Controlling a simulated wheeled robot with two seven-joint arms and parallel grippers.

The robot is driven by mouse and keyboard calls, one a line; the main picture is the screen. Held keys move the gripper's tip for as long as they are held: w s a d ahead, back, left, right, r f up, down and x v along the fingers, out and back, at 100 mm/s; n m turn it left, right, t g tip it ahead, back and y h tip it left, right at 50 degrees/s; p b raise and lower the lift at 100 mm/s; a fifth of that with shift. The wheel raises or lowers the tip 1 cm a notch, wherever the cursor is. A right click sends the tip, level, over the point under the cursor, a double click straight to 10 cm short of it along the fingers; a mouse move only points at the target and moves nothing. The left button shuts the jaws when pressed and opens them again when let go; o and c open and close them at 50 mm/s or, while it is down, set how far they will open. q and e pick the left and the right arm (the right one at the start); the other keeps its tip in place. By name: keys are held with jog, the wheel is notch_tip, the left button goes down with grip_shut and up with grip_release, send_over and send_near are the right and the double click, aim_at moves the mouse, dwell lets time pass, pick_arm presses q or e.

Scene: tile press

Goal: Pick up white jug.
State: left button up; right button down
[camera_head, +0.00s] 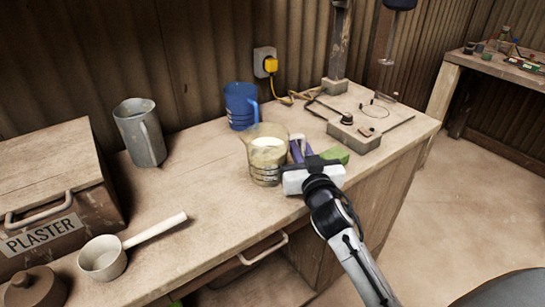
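A pale, see-through jug (266,162) with dark printed markings and whitish contents stands upright near the bench's front edge, left of my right gripper. It looks like the white jug. My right gripper (300,150) is right beside it, with its arm coming in from the bottom right. The gripper's white and dark body hides part of its fingers, so its opening and any contact with the jug cannot be made out. My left gripper is not in view.
A blue jug (239,104) stands behind the pale jug, and a grey metal jug (141,137) stands further left. A white-handled ladle (103,259) lies near a plaster box (52,190). A green item (337,154) and a stand base (356,136) are at the right.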

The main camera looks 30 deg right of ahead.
jog(key=shift+f, duration=0.1)
dwell(0.3)
jog(key=shift+r, duration=0.25)
jog(key=shift+r+p, duration=0.45)
jog(key=shift+r, duration=1.15)
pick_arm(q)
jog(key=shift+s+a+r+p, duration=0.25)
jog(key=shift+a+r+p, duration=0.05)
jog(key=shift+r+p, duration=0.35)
pick_arm(e)
notch_tip(320, 180, up, 6)
jog(key=shift+r, duration=0.25)
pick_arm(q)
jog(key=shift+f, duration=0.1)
